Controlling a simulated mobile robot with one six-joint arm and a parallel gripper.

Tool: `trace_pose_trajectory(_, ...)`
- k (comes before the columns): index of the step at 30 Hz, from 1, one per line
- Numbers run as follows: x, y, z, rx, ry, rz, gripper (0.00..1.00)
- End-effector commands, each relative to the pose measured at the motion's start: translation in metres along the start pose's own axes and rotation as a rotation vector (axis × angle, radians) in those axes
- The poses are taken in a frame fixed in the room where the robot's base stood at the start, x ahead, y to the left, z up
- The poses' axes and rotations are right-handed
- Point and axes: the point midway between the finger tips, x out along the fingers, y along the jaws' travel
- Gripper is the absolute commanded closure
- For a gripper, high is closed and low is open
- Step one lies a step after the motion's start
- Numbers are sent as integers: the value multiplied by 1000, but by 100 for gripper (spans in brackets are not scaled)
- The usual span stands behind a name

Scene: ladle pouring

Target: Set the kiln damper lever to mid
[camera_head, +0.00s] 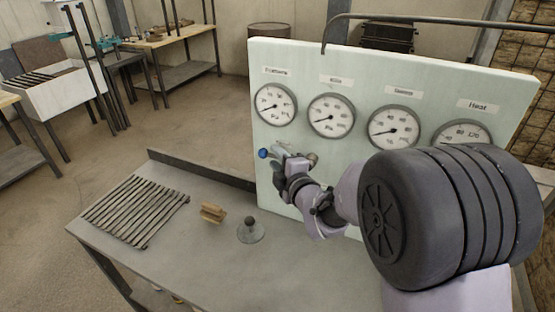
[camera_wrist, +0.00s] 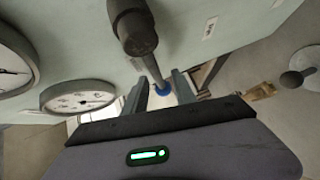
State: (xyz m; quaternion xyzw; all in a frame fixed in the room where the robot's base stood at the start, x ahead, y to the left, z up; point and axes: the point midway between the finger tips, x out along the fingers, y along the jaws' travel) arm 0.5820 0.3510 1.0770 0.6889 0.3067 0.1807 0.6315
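The lever shows in the wrist view as a dark round hub (camera_wrist: 138,32) on the pale panel, with a thin rod ending in a blue knob (camera_wrist: 162,89). In the head view the blue knob (camera_head: 263,153) stands out at the left, below the first two gauges; most of the rod is hidden by my gripper. My gripper (camera_wrist: 160,88) is open, with one finger on each side of the knob and small gaps showing. It also shows in the head view (camera_head: 276,154), close to the knob. Whether a finger touches the rod cannot be told.
The pale panel (camera_head: 390,75) carries several gauges with labels, one reading like "Kiln" (camera_head: 334,79). On the grey bench (camera_head: 190,258) are a metal grate (camera_head: 135,210), a wooden block (camera_head: 212,213) and a round disc with a knob (camera_head: 250,232). The bench front is clear.

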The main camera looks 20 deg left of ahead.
Motion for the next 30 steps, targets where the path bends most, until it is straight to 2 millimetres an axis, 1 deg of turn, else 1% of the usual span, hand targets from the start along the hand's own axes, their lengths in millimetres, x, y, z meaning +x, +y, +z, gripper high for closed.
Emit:
trace_pose_trajectory(1, 0, 0, 0, 0, 0, 0, 67)
trace_pose_trajectory(6, 0, 0, 0, 0, 0, 0, 100)
trace_pose_trajectory(30, 0, 0, 0, 1, -1, 0, 100)
